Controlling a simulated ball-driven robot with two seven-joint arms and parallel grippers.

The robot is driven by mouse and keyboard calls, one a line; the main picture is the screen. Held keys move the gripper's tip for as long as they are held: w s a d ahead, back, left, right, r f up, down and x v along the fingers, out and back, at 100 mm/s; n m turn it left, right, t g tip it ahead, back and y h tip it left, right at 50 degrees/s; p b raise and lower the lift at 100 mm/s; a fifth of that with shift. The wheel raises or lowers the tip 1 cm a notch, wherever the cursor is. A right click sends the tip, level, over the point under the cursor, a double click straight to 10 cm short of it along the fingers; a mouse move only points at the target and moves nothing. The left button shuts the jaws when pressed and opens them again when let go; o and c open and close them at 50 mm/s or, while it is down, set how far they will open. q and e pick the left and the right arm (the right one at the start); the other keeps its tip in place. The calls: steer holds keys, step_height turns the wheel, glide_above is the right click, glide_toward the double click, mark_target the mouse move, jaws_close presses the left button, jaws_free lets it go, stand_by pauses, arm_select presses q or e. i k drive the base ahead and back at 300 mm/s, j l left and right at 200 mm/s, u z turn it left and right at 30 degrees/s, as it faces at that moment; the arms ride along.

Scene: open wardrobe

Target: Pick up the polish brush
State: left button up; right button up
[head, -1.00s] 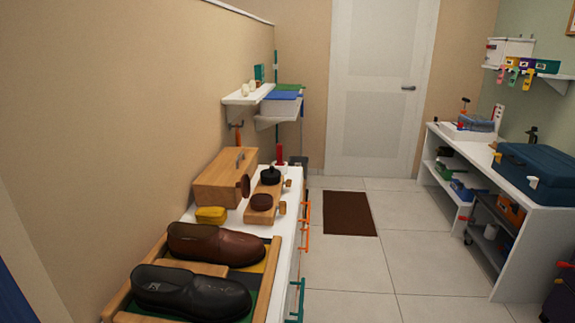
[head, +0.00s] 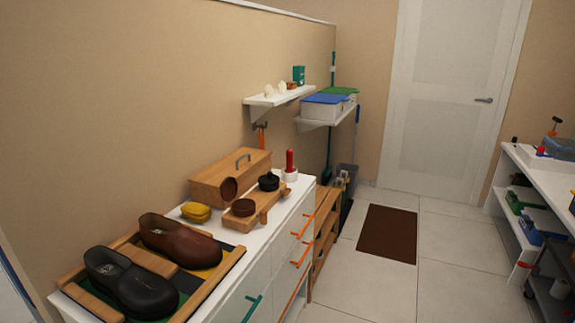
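No item is clearly recognisable as the polish brush. On the white dresser top (head: 292,203), a red upright handle (head: 290,160) stands in a small white holder (head: 290,175); whether it is a brush I cannot tell. In front of it, a wooden rack (head: 262,205) carries a dark brown round piece (head: 243,207) and a black round piece (head: 268,181). Another brown disc (head: 228,190) is upright against the end of a wooden box with a handle (head: 232,172). Neither of my grippers is in view.
A brown shoe (head: 180,245) and a black shoe (head: 130,283) lie in a wooden tray (head: 208,287) at the near end. A yellow sponge-like item (head: 196,212) is beside the box. A wall shelf (head: 278,97) hangs behind. The tiled floor (head: 375,290) to the right is open around a brown mat (head: 387,233).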

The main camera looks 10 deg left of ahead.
mark_target(289, 153)
steer(key=i+l+u, duration=0.15)
steer(key=i+l, duration=0.2)
steer(key=i+l+u, duration=0.35)
steer(key=i+l, duration=0.2)
steer(key=l, duration=0.25)
